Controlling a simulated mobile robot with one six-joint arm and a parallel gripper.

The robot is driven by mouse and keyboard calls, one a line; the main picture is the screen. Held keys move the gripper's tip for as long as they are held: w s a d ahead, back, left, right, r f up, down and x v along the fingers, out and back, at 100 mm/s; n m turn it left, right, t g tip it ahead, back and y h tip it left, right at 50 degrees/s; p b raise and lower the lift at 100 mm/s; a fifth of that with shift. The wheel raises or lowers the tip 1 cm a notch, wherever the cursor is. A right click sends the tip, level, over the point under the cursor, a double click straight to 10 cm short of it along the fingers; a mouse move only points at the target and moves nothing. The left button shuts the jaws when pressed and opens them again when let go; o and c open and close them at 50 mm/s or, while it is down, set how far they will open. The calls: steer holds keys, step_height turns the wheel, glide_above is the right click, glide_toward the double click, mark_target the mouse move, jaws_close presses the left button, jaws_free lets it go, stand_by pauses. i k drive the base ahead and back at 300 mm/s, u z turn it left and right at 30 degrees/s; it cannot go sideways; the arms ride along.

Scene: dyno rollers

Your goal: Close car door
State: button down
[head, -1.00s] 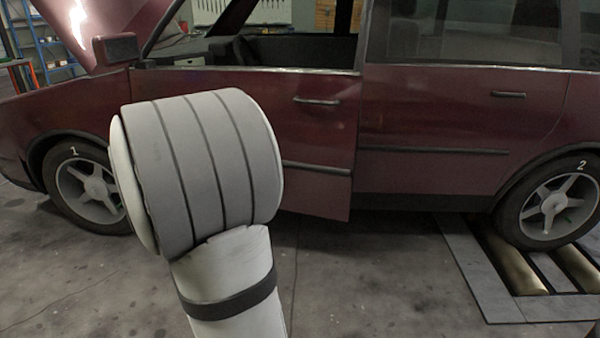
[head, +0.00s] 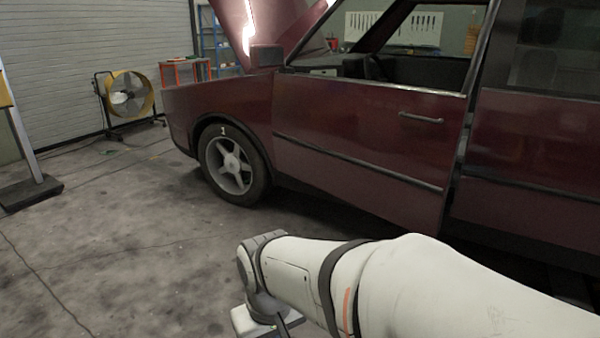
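A dark red car stands across the view with its hood raised. Its front door (head: 350,140) has a dark trim strip and a handle (head: 421,118) near its rear edge. The door's rear edge stands out slightly from the body, with a dark gap beside the rear door (head: 535,150), so it looks ajar. My arm reaches in from the lower right, in front of the car and apart from the door. Part of my gripper (head: 270,322) shows at the bottom edge; its fingertips are cut off or too unclear to read.
A yellow fan (head: 128,96) stands by the shutter wall at the left. A post on a dark base (head: 30,192) stands at the far left. The front wheel (head: 233,165) is marked 1.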

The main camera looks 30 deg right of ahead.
mark_target(389, 151)
steer(key=u, duration=0.35)
steer(key=k, duration=0.2)
steer(key=z, duration=1.25)
steer(key=i, duration=1.5)
steer(key=z, duration=0.05)
